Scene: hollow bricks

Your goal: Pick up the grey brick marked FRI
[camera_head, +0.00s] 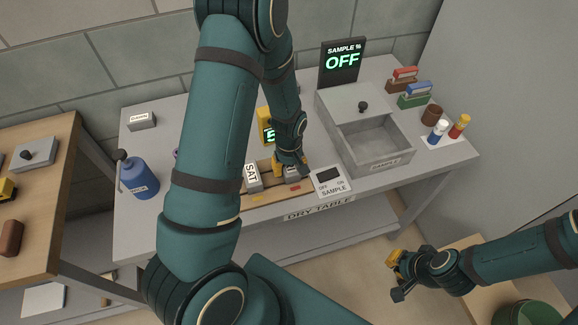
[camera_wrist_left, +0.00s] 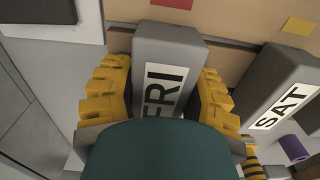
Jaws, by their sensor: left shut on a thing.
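The grey brick marked FRI (camera_wrist_left: 168,48) stands between the yellow-padded fingers of my left gripper (camera_wrist_left: 160,92), which is shut on it. Its white label faces the wrist camera, partly hidden by my own wrist. In the head view my left gripper (camera_head: 291,165) is over the wooden board, and the FRI brick (camera_head: 292,174) is mostly hidden. I cannot tell whether it still touches the board. The grey brick marked SAT (camera_head: 252,175) stands to the left; it also shows in the wrist view (camera_wrist_left: 272,95). My right gripper (camera_head: 398,276) is open and empty, off the table.
The wooden board (camera_head: 262,199) carries coloured patches. A blue bottle (camera_head: 139,178) stands left. Small bottles stand at the right.

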